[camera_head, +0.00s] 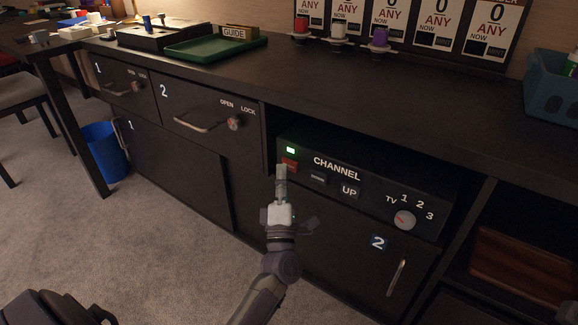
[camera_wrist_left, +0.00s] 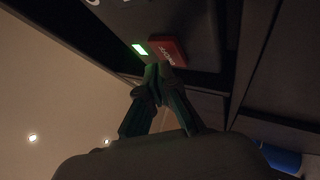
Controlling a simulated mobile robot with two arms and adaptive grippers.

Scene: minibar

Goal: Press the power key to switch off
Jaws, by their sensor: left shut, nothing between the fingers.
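The red power key (camera_head: 289,163) is on the left of the black channel box's front (camera_head: 362,185). A lit green lamp (camera_head: 290,150) sits just above it. My left gripper (camera_head: 281,170) is shut and empty, with its fingertips right at the lower part of the key in the head view. In the left wrist view the red key (camera_wrist_left: 168,51) and green lamp (camera_wrist_left: 140,49) show just beyond the shut fingertips (camera_wrist_left: 158,68). I cannot tell whether the tips touch the key.
The box sits in an open recess under the counter (camera_head: 330,80). Beside the key are a grey button, an UP button (camera_head: 349,192) and a TV dial (camera_head: 404,220). Drawers with handles (camera_head: 195,126) are to the left, a cupboard door below. A blue bin (camera_head: 104,150) stands on the floor.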

